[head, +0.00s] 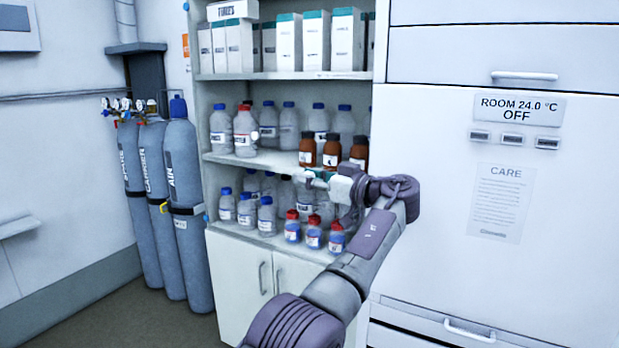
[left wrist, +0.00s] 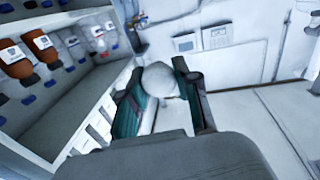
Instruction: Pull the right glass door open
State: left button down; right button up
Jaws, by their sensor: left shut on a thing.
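The shelf cabinet (head: 199,120) holds bottles and boxes. A glass pane over it is hard to make out, so I cannot tell how far the right door stands open. A small pale round knob (head: 255,135) shows in front of the middle shelf. My left gripper (head: 312,177) reaches in front of the shelves, below the brown bottles. In the left wrist view, its two teal-padded fingers (left wrist: 163,98) are shut on a pale round knob (left wrist: 160,79). The link from this knob to the right door is not clear. My right gripper is not in view.
Brown bottles (head: 331,151) and red-capped bottles (head: 313,236) stand close behind the left gripper. Lower cupboard doors (head: 238,268) are below. A large white unit (head: 420,135) stands right. Gas cylinders (head: 186,160) stand at left, with clear floor before them.

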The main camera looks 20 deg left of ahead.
pick_arm(q)
jog(key=c, duration=0.8)
grip_release()
jog(key=shift+c, duration=0.2)
jog(key=shift+d, duration=0.1)
jog(key=v, duration=1.1)
jog(key=shift+d, duration=0.3)
jog(key=shift+s+d, duration=0.1)
jog(key=shift+s, duration=0.05)
